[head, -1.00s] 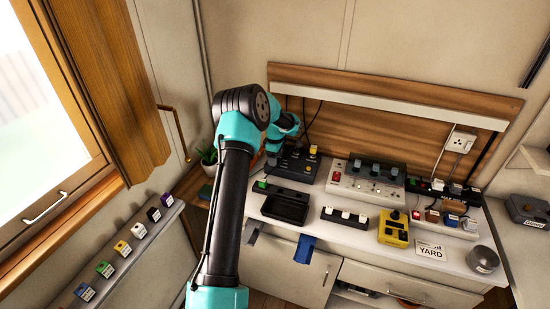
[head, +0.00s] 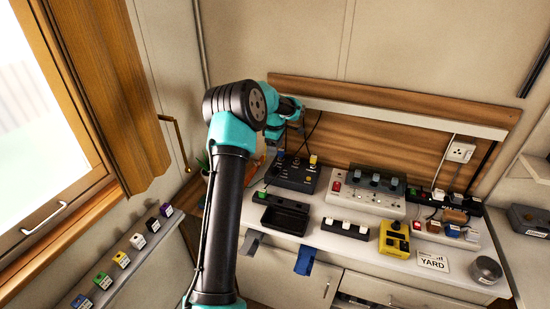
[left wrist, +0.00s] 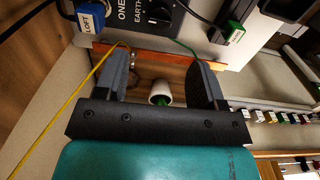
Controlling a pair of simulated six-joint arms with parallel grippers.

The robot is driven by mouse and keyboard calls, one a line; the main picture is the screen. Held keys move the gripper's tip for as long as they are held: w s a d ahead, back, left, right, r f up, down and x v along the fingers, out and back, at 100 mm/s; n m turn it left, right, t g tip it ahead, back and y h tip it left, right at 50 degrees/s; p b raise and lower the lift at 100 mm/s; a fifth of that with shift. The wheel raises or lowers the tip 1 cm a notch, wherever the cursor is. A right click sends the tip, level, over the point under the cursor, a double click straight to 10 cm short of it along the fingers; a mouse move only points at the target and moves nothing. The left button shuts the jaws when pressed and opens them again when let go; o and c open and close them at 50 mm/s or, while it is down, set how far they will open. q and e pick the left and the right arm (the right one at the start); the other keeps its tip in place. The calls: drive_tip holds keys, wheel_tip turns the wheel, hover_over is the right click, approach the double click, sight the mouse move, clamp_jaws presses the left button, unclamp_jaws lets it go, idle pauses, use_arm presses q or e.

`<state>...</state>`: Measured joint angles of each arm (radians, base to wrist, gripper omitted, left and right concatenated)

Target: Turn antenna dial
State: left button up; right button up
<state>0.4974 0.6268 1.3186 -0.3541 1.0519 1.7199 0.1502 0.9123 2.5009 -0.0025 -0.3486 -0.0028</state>
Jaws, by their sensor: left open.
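The dark antenna box (head: 292,174) stands at the back left of the counter in the head view, with a yellow block and a blue block at its top edge. My right gripper is out of view.
A black tray (head: 281,213), a grey switch unit (head: 366,203) and a yellow box (head: 394,240) share the counter. A small white pot (left wrist: 160,90) is below.

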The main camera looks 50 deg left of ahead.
use_arm(q)
wheel_tip(320, 180, up, 7)
hover_over(275, 167)
drive_tip(key=shift+f, duration=0.15)
drive_tip(key=shift+f, duration=0.1)
wheel_tip(275, 167, down, 16)
drive_tip(key=shift+r, duration=0.15)
idle(0.9)
drive_tip(key=shift+r, duration=0.15)
drive_tip(key=shift+f, duration=0.95)
drive_tip(key=m, duration=0.4)
drive_tip(key=shift+m, duration=2.7)
